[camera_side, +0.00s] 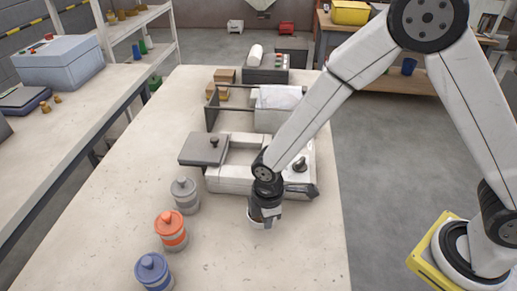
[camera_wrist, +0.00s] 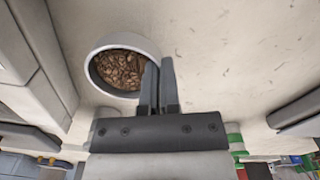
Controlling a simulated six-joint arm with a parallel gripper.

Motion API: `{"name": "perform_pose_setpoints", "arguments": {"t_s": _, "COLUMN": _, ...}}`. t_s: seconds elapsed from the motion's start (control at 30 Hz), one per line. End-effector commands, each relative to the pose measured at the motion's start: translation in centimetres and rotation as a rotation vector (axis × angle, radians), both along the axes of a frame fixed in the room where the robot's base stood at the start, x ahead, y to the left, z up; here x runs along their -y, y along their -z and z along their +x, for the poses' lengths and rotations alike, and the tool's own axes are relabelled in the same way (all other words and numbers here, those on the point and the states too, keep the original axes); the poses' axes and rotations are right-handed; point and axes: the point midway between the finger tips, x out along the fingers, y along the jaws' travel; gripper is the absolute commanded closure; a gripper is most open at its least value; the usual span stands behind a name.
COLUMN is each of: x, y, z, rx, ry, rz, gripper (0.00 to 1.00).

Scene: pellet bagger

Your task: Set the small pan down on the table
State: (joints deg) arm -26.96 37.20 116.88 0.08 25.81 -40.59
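The small pan is a round, pale grey dish whose rim (camera_wrist: 97,50) shows in the wrist view, with brown pellets (camera_wrist: 121,70) inside. In the side view only a pale part of the pan (camera_side: 257,223) shows below my gripper (camera_side: 264,217), which hides the rest. In the wrist view my gripper (camera_wrist: 160,82) has its two fingers close together on either side of the pan's right wall, pinching it. The pan looks level. It is at or just above the pale table (camera_side: 120,190); I cannot tell if it touches.
A grey machine with a flat lid (camera_side: 204,149) stands just behind my gripper. Grey (camera_side: 185,197), orange (camera_side: 171,232) and blue (camera_side: 153,271) lidded jars stand to the left. The table front around the pan is clear; its right edge is near.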

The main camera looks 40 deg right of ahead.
Motion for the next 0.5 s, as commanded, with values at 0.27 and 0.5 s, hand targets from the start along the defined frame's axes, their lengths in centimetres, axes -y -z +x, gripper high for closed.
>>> {"name": "perform_pose_setpoints", "arguments": {"t_s": 0.27, "x": -0.1, "y": 0.3, "z": 0.2, "rx": 0.0, "ry": 0.0, "rz": -0.001, "gripper": 1.0}}
{"name": "perform_pose_setpoints", "arguments": {"t_s": 0.5, "x": -0.2, "y": 2.0, "z": 0.5, "rx": -0.003, "ry": 0.0, "rz": -0.001, "gripper": 1.0}}
